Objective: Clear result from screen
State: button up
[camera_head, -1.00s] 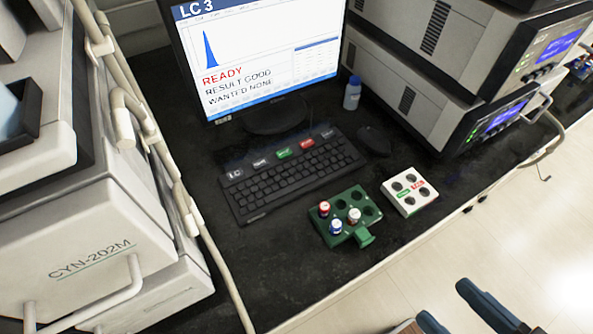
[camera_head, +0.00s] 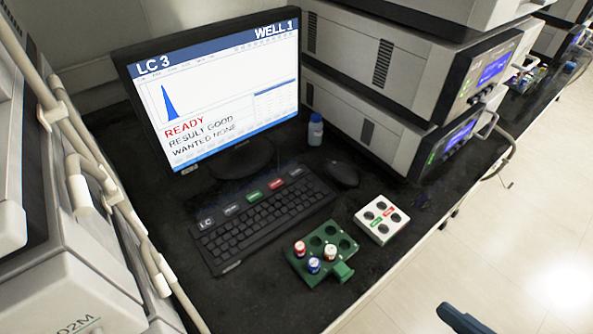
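The screen (camera_head: 225,95) at the upper left reads "LC 3", "WELL 1", a red "READY", "RESULT GOOD" and "WANTED NONE", with a blue peak plotted at its left. The black keyboard (camera_head: 262,222) lies in front of it on the dark bench. Along the keyboard's back edge is a row of labelled keys: an "LC" label (camera_head: 206,222), a green key (camera_head: 254,196), a red key (camera_head: 276,184) and grey ones. The small key lettering is hard to read. My gripper does not show.
A green rack (camera_head: 328,239) with several capped vials and a white well block (camera_head: 382,218) stand right of the keyboard. A mouse (camera_head: 342,174) and a blue-capped bottle (camera_head: 315,131) are behind. Stacked instruments (camera_head: 365,100) stand at right. A dark blue bar (camera_head: 462,320) shows bottom right.

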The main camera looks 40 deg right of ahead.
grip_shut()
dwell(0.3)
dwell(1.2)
